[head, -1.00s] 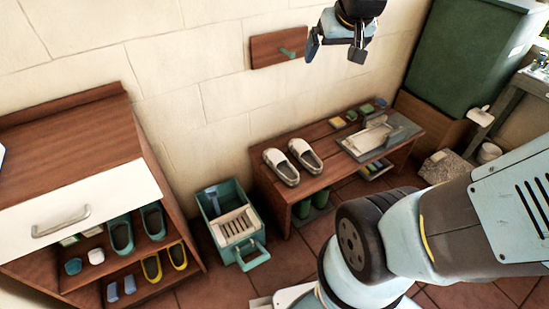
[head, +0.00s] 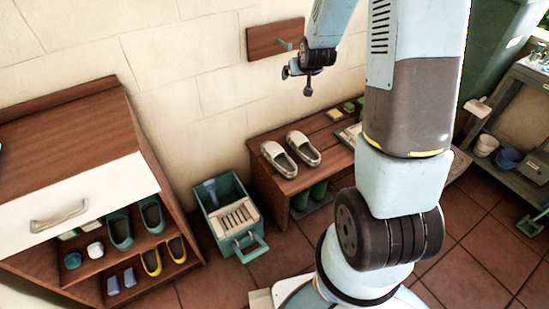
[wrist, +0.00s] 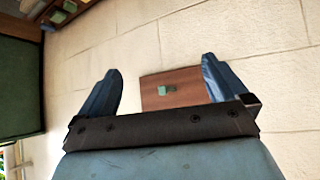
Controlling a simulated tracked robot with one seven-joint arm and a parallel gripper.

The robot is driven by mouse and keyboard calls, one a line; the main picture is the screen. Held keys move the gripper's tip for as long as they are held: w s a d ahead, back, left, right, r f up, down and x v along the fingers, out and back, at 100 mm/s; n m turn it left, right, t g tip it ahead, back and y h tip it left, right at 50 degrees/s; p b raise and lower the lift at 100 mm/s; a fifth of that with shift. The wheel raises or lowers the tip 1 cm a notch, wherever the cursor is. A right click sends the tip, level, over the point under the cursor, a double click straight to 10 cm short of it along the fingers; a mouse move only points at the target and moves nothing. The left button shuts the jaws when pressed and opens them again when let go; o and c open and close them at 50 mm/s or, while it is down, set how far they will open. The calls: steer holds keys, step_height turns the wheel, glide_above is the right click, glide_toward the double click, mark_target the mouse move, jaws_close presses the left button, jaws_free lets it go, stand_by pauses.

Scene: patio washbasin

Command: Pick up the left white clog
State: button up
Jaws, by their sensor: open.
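A pair of white clogs stands side by side on the left part of the low wooden bench (head: 270,190). The left white clog (head: 279,159) lies just left of the right white clog (head: 303,148). My gripper (head: 296,82) is above and behind the clogs, near the wall, well apart from them. In the wrist view my gripper (wrist: 160,88) is open and empty, its two blue fingers spread toward the wall. No clog shows in the wrist view.
A wooden wall board (head: 275,42) with a green peg is close to my gripper. A green crate (head: 226,216) stands left of the bench. A shoe cabinet (head: 75,150) with a white drawer stands at the left. My arm hides the bench's right part.

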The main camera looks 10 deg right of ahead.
steer(key=w+f, duration=0.3)
steer(key=f, duration=0.8)
steer(key=n+t+y, duration=0.2)
steer(key=n+y, duration=0.2)
glide_toward(280, 157)
steer(key=x, duration=0.9)
steer(key=shift+w+a, duration=0.15)
steer(key=shift+w, duration=0.05)
steer(key=shift+c, duration=0.5)
steer(key=c, duration=0.7)
